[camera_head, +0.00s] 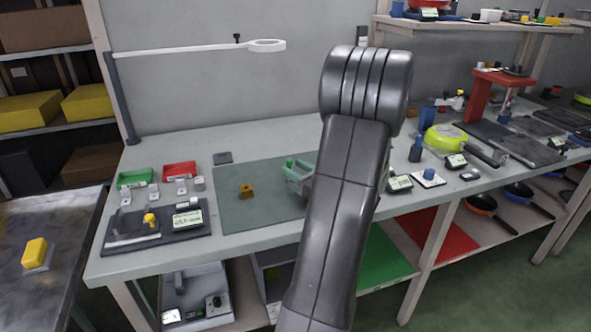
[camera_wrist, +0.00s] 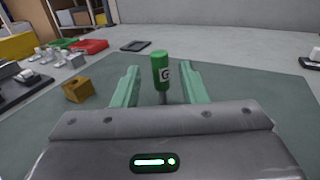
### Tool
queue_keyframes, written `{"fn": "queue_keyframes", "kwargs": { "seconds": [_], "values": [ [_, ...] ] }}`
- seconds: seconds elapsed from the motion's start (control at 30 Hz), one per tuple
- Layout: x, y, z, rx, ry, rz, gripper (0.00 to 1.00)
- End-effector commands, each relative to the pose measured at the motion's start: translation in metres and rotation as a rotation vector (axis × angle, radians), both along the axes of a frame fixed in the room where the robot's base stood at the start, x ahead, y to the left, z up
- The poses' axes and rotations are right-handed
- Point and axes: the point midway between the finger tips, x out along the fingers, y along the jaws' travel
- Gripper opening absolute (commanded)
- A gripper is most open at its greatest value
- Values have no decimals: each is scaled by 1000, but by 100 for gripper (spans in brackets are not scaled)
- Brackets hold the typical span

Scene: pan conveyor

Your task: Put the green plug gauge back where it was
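The green plug gauge (camera_wrist: 160,72) has a green handle marked "G" and a grey pin below it. It stands upright in the wrist view, centred between the fingers of my gripper (camera_wrist: 160,84), with a gap on each side. The gripper is open. In the head view, the gauge (camera_head: 289,162) shows as a small green top beside my green gripper fingers (camera_head: 299,176), over the green mat (camera_head: 262,211). The pin's lower end is hidden behind the gripper body. A brass block with a hole (camera_head: 247,191) sits on the mat, left of the gripper; it also shows in the wrist view (camera_wrist: 77,90).
Green (camera_head: 134,178) and red (camera_head: 180,170) bins and a dark tray with a display (camera_head: 155,232) stand at the left. A dark flat pad (camera_head: 222,158) lies behind the mat. A blue-topped item (camera_head: 416,150) and a green pan (camera_head: 446,139) stand right of my arm.

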Motion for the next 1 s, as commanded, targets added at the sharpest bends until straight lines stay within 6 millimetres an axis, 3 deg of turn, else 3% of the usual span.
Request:
{"fn": "queue_keyframes", "kwargs": {
  "seconds": [0.5, 0.7, 1.0],
  "values": [
    [-69, -69, -1, 0, 1, -5, 39],
    [-81, -79, -1, 0, 1, -2, 39],
    [-82, -80, -1, 0, 1, -1, 39]
  ]
}}
